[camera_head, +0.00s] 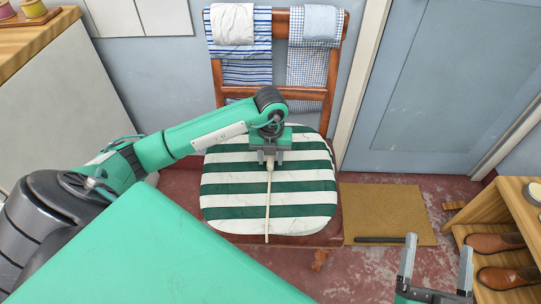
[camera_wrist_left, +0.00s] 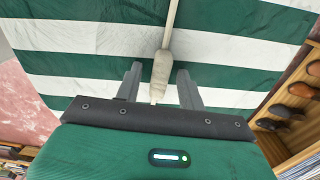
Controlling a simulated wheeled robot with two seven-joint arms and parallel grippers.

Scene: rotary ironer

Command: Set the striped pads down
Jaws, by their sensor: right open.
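A green-and-white striped pad (camera_head: 300,185) lies flat on the wooden chair's seat; its stripes fill much of the left wrist view (camera_wrist_left: 100,65). A long thin pale stick (camera_head: 267,210) with a thicker end runs across the pad. That thick end (camera_wrist_left: 161,72) is between the fingers of my left gripper (camera_head: 269,160) in both views. The left fingers are parted, with apparent slim gaps beside the stick in the left wrist view, so a hold is unclear. My right gripper (camera_head: 436,265) is open and empty at the lower right, apart from the pad.
The chair back (camera_head: 281,30) carries blue-striped and checked towels. A tan mat (camera_head: 385,208) with a dark bar (camera_head: 381,240) lies right of the chair. A wooden shelf (camera_head: 515,220) with brown shoes stands at right. A counter is at upper left, a grey-blue door behind.

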